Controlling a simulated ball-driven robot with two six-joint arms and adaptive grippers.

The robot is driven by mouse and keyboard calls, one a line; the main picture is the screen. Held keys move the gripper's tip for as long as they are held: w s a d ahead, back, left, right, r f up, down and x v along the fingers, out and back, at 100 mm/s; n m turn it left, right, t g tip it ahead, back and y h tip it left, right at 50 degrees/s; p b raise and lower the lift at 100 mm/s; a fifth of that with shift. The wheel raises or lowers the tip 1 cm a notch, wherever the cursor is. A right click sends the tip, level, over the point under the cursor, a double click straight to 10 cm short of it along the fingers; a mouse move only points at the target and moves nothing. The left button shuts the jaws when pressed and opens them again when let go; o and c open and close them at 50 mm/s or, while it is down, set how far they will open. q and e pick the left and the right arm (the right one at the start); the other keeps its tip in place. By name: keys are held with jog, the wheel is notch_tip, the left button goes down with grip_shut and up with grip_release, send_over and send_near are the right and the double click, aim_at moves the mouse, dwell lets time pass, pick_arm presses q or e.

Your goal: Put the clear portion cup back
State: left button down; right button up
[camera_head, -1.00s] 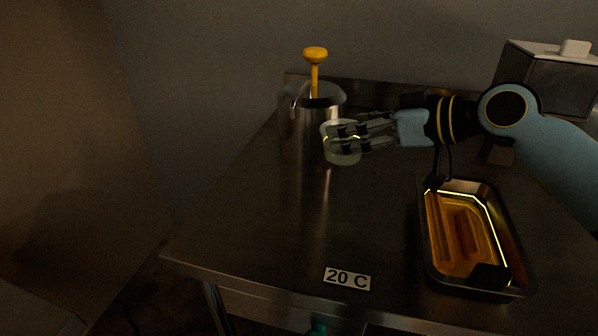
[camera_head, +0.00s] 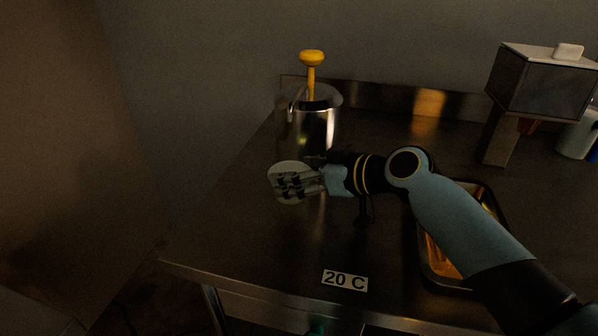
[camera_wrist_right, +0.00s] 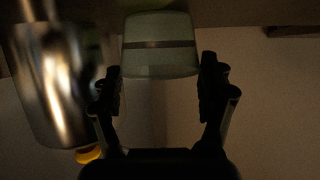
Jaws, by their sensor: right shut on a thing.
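The clear portion cup (camera_head: 277,176) is in my right gripper (camera_head: 290,184), at the left part of the steel table in the head view. In the right wrist view the pale, see-through cup (camera_wrist_right: 160,45) sits between the two fingers of the right gripper (camera_wrist_right: 160,85), which is shut on it. The cup is held in front of the steel pot, and the fingers hide part of it in the head view. I cannot tell how far above the table it is. My left gripper is not in view.
A steel pot (camera_head: 317,128) with a yellow-knobbed pump (camera_head: 312,58) stands behind the gripper. My right arm partly covers a metal tray (camera_head: 437,279) with amber contents. A grey box on a stand (camera_head: 537,80) is at the back right. The table front, near the "20 C" label (camera_head: 345,280), is clear.

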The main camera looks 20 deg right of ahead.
jog(key=shift+f, duration=0.2)
jog(key=o, duration=1.2)
jog(key=shift+o, duration=0.2)
jog(key=shift+r, duration=0.1)
jog(key=shift+s+d+r, duration=0.1)
jog(key=shift+r, duration=0.1)
jog(key=v, duration=0.7)
jog(key=shift+s, duration=0.1)
